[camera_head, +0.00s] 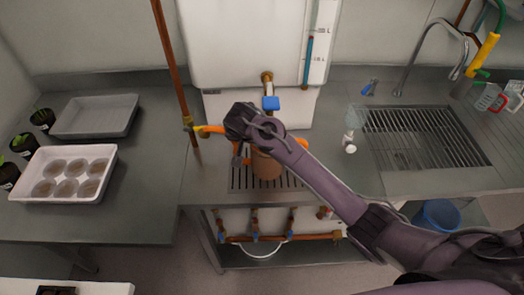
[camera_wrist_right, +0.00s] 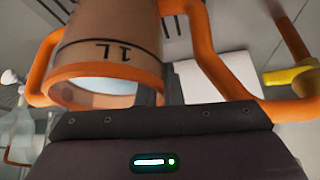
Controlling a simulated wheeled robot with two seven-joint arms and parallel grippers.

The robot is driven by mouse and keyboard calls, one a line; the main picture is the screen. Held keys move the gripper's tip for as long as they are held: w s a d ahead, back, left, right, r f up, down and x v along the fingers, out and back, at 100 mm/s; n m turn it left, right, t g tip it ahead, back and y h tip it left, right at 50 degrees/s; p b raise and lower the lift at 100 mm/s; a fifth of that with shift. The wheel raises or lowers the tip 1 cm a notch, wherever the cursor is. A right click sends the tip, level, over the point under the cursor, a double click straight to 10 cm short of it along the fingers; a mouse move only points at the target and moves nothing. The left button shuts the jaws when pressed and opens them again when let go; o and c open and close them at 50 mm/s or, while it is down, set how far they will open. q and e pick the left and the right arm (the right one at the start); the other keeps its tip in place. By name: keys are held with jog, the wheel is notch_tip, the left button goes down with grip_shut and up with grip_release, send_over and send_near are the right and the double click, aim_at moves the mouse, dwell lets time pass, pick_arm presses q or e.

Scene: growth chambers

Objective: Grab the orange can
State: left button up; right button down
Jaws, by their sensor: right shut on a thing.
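The orange can (camera_head: 266,166) is a cylindrical measuring can with orange handle and spout parts. In the head view it is over the slotted drain grate under the white tank's tap, partly hidden by my arm. In the right wrist view the can (camera_wrist_right: 112,52) shows a "1L" mark, an orange rim and orange loops on both sides. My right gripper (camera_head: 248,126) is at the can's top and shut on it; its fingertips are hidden. My gripper's dark body (camera_wrist_right: 160,124) fills the bottom of the wrist view. I cannot tell whether the can touches the grate (camera_head: 240,181). My left gripper is not in view.
The white tank (camera_head: 245,45) with a blue-handled tap (camera_head: 271,103) stands right behind the can. A copper pipe (camera_head: 174,70) rises at left. Trays and seedling pots occupy the left counter. A clear bottle (camera_head: 353,125) stands beside the sink (camera_head: 424,137) at right.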

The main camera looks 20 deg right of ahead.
jog(key=shift+w+r, duration=0.15)
jog(key=shift+w, duration=0.05)
jog(key=shift+a+r, duration=0.1)
